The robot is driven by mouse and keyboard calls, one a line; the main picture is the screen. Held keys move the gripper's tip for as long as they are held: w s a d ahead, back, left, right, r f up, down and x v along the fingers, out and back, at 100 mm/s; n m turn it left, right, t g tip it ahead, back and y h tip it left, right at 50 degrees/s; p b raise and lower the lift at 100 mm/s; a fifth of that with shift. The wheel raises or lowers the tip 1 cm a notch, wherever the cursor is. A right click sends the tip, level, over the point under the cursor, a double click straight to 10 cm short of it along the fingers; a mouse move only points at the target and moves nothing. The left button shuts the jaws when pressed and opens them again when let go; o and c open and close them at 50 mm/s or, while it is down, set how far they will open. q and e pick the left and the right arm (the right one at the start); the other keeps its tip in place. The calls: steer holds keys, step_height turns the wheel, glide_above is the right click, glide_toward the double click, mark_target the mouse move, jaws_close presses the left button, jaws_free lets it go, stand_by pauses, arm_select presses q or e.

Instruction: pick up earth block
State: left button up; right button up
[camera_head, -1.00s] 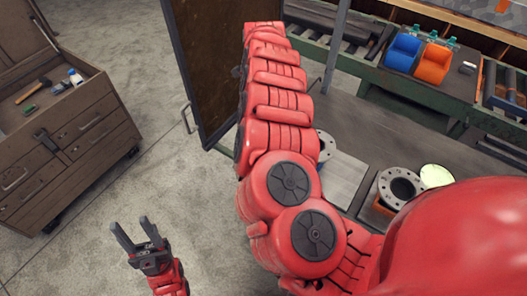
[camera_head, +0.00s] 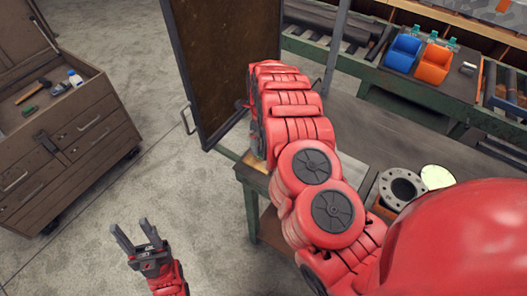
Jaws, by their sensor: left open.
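I cannot make out an earth block anywhere in the head view. My left gripper (camera_head: 131,233) is open and empty at the lower left, above the bare floor and apart from the furniture. My right arm crosses the middle of the view over the workbench (camera_head: 378,135) and hides part of its top. The right gripper is hidden behind that arm. A grey metal flange (camera_head: 402,187) with a dark central hole and bolt holes sits on the bench, partly behind my arm.
A pale round disc (camera_head: 437,177) lies beside the flange. A brown tool cabinet (camera_head: 75,135) holds small tools at left. A dark panel (camera_head: 228,60) stands behind my arm. The floor between is clear.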

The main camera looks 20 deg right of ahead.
steer(key=shift+s+d+f+p, duration=0.1)
steer(key=shift+f+p, duration=0.15)
steer(key=shift+p, duration=0.05)
step_height(320, 180, down, 3)
steer(key=shift+d+p, duration=0.15)
steer(key=shift+p, duration=0.65)
steer(key=shift+f, duration=0.8)
steer(key=c, duration=1.4)
steer(key=shift+r, duration=0.1)
